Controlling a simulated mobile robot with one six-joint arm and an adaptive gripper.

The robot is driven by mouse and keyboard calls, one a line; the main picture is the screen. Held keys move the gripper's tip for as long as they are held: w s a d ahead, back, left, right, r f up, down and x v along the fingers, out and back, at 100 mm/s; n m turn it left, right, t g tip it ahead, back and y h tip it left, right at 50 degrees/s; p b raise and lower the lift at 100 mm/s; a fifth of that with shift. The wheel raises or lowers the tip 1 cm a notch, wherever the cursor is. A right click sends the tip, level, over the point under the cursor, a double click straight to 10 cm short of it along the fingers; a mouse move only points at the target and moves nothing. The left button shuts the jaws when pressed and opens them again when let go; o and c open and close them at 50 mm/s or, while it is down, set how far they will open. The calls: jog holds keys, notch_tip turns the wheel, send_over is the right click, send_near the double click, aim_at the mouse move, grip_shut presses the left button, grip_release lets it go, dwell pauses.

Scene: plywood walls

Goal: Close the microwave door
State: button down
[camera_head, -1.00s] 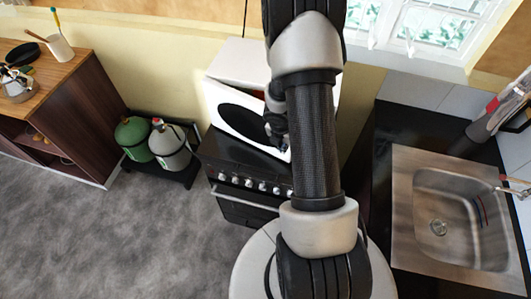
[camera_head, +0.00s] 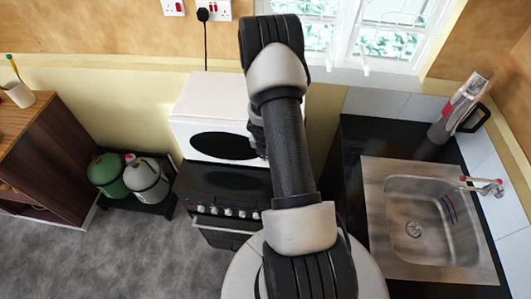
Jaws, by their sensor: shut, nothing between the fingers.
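The white microwave (camera_head: 205,97) stands on the black stove behind my arm. Its door (camera_head: 222,147), white with a black oval window, faces me and looks flush with the microwave body; no gap shows along the visible edges. The right end of the door is hidden behind my arm. My gripper (camera_head: 260,146) is at the right part of the door front, partly covered by my arm. It is shut and empty. I cannot tell whether it touches the door.
The stove (camera_head: 225,190) with its row of knobs is below the microwave. A sink (camera_head: 425,215) in a black counter is to the right. Grey floor is clear at lower left.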

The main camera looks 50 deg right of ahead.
jog(key=shift+w+d+r, duration=0.25)
jog(key=shift+r, duration=0.05)
jog(key=v, duration=1.1)
jog(key=shift+s+a+r, duration=0.2)
jog(key=shift+s+a, duration=0.1)
jog(key=shift+a, duration=0.05)
jog(key=shift+a, duration=0.1)
